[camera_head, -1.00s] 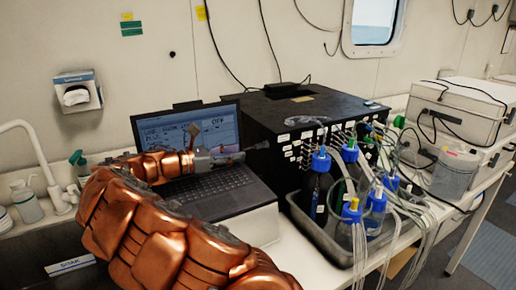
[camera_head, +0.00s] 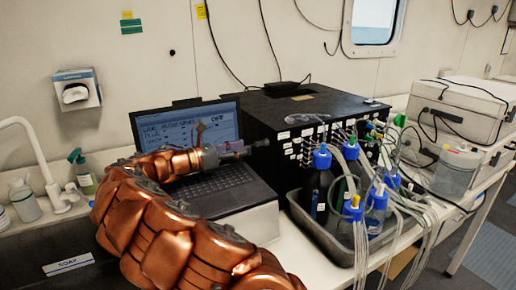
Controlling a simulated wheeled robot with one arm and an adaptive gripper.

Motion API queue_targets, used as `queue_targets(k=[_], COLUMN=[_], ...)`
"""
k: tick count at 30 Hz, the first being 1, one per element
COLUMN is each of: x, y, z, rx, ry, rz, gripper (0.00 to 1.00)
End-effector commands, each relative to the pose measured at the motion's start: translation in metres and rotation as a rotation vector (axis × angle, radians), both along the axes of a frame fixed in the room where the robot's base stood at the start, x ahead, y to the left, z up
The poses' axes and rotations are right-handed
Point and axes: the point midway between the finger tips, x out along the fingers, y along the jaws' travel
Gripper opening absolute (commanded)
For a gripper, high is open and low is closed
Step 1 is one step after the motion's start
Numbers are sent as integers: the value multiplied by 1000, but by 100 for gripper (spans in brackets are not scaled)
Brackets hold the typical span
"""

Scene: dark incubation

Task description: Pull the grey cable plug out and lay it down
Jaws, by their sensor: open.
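The black box (camera_head: 262,112) stands on the bench behind and right of the laptop. Many small plugs and cables (camera_head: 338,140) sit in its labelled front panel. I cannot single out the grey cable plug among them at this size. My gripper (camera_head: 262,143) reaches in from the left above the laptop keyboard. Its tip is in front of the left part of the box, left of the plug rows. It is open and nothing shows in it. Its fingers are small and dark in this view.
The laptop (camera_head: 205,125) is open below my arm. A grey tray (camera_head: 345,255) with blue-capped bottles (camera_head: 318,190) and tubing stands in front of the box. A sink tap (camera_head: 45,165) and soap bottle (camera_head: 85,175) are at left. White cases (camera_head: 460,105) stand at right.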

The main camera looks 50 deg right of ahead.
Motion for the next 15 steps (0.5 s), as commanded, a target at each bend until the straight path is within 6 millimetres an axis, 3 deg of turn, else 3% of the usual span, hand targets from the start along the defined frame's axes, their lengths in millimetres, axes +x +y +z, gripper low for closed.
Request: queue_targets(k=[6,15], x=[-9,-17], y=[-25,-48], z=[3,1], rx=[1,0], ry=[2,2], rz=[0,-1], gripper=[41,41])
